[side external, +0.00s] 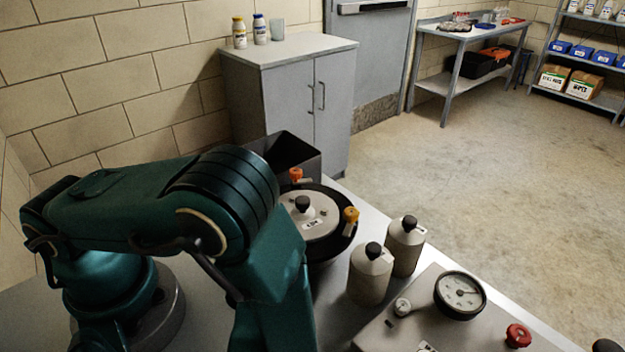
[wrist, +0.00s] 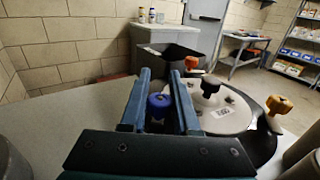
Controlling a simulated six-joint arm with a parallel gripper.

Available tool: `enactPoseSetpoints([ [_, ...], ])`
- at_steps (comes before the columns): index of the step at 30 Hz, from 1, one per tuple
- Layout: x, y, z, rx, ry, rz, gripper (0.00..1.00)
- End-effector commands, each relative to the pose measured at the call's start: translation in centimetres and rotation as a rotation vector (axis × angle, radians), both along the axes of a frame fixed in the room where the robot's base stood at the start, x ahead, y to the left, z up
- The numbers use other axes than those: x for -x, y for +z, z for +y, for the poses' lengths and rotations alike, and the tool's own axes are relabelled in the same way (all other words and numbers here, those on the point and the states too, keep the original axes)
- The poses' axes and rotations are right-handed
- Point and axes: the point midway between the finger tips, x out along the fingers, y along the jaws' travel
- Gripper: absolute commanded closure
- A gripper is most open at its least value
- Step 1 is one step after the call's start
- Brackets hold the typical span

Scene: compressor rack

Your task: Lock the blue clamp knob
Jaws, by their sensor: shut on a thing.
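The blue clamp knob (wrist: 159,107) sits between the two fingers of my gripper (wrist: 160,78) in the wrist view, at the near left edge of the round vessel. My gripper is shut on it. The vessel's pale lid (wrist: 222,115) has a black centre knob and a small label; it also shows in the side view (side external: 318,226). An orange-red knob (side external: 296,174) and a yellow knob (side external: 351,215) stand at the vessel's rim. In the side view my arm hides the blue knob and my gripper.
A dark open bin (side external: 287,152) stands behind the vessel. Two grey bottles with black caps (side external: 370,276) (side external: 405,247) stand to its right. A panel with a pressure gauge (side external: 460,295) and a red knob (side external: 518,335) lies at the front right. Bare tabletop shows at left in the wrist view.

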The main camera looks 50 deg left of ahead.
Motion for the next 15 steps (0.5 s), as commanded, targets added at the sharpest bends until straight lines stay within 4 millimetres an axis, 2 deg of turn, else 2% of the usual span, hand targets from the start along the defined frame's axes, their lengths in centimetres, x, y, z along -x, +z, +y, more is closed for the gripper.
enactPoseSetpoints([
  [5, -0.17, 0.04, -0.19, -0.002, -0.093, 0.003, 1.00],
  [14, -0.22, 0.01, -0.23, 0.001, -0.102, 0.000, 1.00],
  [15, -0.21, 0.01, -0.24, 0.001, -0.102, 0.000, 0.63],
])
